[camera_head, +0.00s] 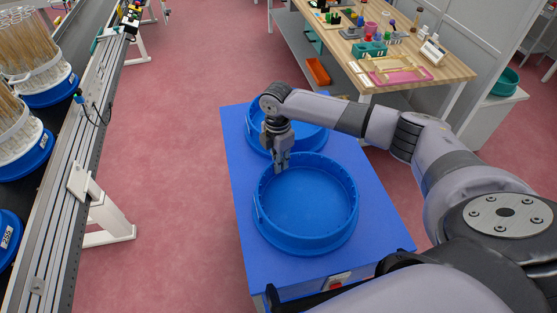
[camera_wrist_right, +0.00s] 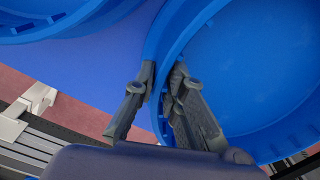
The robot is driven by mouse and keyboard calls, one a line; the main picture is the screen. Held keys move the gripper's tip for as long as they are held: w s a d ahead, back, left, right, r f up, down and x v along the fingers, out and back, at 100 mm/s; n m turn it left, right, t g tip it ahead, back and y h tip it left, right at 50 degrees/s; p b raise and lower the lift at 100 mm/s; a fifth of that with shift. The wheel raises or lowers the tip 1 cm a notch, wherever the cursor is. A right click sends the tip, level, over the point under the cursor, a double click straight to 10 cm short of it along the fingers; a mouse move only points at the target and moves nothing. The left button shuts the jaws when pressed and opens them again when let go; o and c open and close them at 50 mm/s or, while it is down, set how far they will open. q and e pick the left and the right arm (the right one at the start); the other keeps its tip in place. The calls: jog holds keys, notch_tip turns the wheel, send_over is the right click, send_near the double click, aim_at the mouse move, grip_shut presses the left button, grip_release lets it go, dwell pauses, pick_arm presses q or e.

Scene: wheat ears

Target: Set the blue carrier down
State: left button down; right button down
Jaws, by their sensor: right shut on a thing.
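The blue carrier (camera_head: 308,204) is a round, shallow, empty blue tub over the near part of a blue-topped cart (camera_head: 238,180). My right gripper (camera_head: 282,166) reaches down to its far left rim and is shut on that rim. In the right wrist view the fingers (camera_wrist_right: 158,88) sit on both sides of the carrier's wall (camera_wrist_right: 172,40). I cannot tell whether the carrier's base touches the cart top. A second blue carrier (camera_head: 318,140) stands on the cart behind it, partly hidden by my right arm. My left gripper is not in view.
A conveyor rail (camera_head: 75,190) runs along the left, with blue-based carriers of wheat ears (camera_head: 35,75) beyond it. A wooden workbench (camera_head: 455,70) with tools and small parts stands at the back right.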

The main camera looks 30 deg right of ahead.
jog(key=c, duration=1.7)
grip_release()
jog(key=shift+s, duration=0.1)
jog(key=shift+o, duration=0.2)
jog(key=shift+r, duration=0.1)
notch_tip(320, 180, up, 12)
jog(key=b, duration=0.2)
jog(key=shift+w+b, duration=0.2)
jog(key=shift+b, duration=0.2)
